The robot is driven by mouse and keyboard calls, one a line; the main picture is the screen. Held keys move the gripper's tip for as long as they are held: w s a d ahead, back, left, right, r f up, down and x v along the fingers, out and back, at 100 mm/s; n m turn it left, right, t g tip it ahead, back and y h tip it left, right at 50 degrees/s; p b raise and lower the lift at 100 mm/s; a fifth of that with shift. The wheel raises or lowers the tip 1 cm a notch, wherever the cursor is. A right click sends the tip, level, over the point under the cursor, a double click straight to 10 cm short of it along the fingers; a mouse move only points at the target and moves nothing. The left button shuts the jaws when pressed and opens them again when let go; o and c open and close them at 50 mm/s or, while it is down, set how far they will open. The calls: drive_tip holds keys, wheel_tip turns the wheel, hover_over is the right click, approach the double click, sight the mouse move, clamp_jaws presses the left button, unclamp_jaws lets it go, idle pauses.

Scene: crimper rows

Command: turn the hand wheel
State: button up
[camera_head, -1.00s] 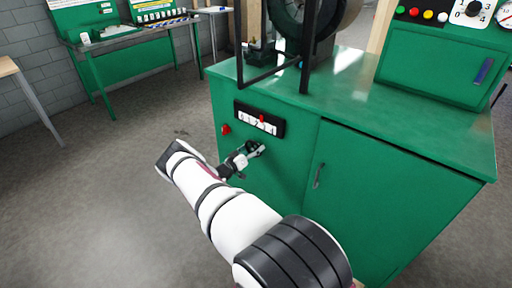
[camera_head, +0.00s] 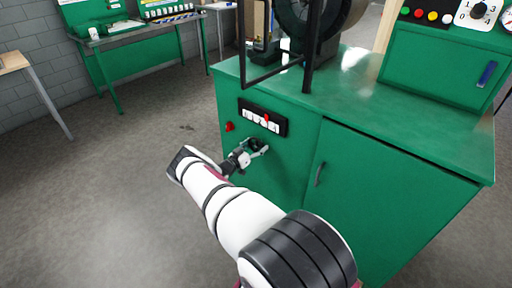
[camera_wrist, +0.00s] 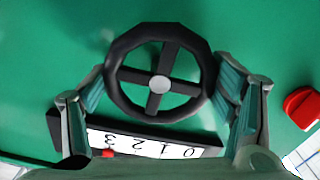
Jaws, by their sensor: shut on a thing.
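The black hand wheel (camera_wrist: 160,83) with four spokes and a grey hub sits on the green cabinet front. In the wrist view its spokes stand slightly tilted. My gripper (camera_wrist: 160,88) has one finger on each side of the wheel, shut on its rim. In the head view my gripper (camera_head: 256,153) is at the cabinet front below the scale, and the hand wheel (camera_head: 259,145) is partly hidden by it. The numbered scale (camera_wrist: 150,143) shows 0 to 3 in the wrist view, with a red pointer (camera_wrist: 108,153) near 3. The scale also shows in the head view (camera_head: 262,121).
A red knob (camera_wrist: 303,108) is beside the wheel; it also shows in the head view (camera_head: 229,127). A cabinet door with a handle (camera_head: 319,174) is to the right. A black frame stands on the green cabinet top (camera_head: 400,105). The floor at left (camera_head: 110,190) is clear.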

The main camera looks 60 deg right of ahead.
drive_tip(key=o, duration=1.2)
drive_tip(key=shift+c, duration=0.2)
drive_tip(key=w+a, duration=0.1)
drive_tip(key=a, duration=1.1)
drive_tip(key=shift+w, duration=0.15)
